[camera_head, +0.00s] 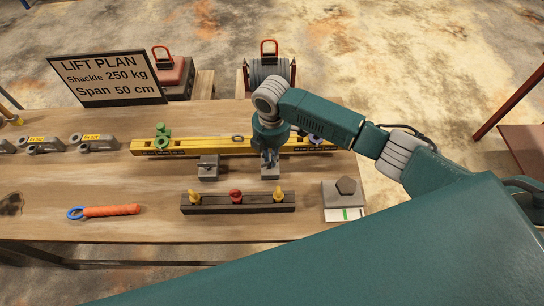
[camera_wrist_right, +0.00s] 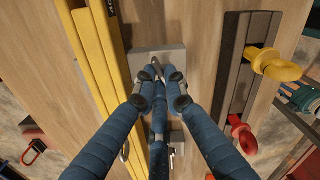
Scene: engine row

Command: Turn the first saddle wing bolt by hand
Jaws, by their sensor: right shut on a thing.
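Two grey saddle blocks stand on the table in front of the yellow beam (camera_head: 190,148): a left one (camera_head: 208,171) and a right one (camera_head: 270,174). My right gripper (camera_head: 269,158) points down over the right block. In the right wrist view the fingers (camera_wrist_right: 159,88) close on a small grey wing bolt (camera_wrist_right: 156,66) on top of that block (camera_wrist_right: 148,58). The fingers hide much of the bolt, so its angle is unclear. The left block shows partly behind the fingers (camera_wrist_right: 177,138). My left gripper is not in view.
A dark rack (camera_head: 214,209) with yellow and red eye bolts lies just in front of the blocks. A green shackle (camera_head: 162,135) sits on the beam. An orange-handled tool (camera_head: 110,211) lies left; a grey block with a dark knob (camera_head: 345,190) stands right.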

